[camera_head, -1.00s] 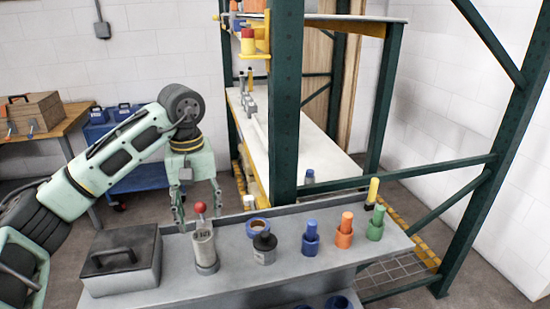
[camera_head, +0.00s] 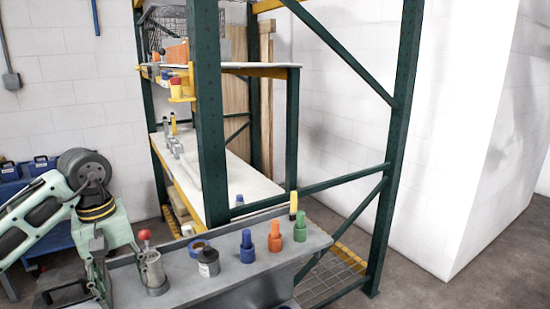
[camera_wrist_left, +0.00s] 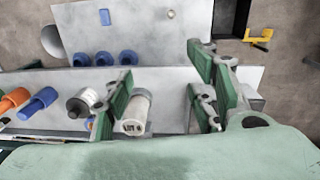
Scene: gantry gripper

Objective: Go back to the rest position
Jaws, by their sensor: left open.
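In the left wrist view the gripper's green fingers (camera_wrist_left: 160,100) are apart, and the pale canister (camera_wrist_left: 134,112) shows beside the left finger. My right gripper is not in view.
A black-topped jar (camera_head: 208,264), a blue tape roll (camera_head: 199,247) and blue (camera_head: 247,248), orange (camera_head: 275,239) and green (camera_head: 300,230) pegs stand along the bench. A dark green rack post (camera_head: 209,120) rises behind. Open floor (camera_head: 440,285) lies at right.

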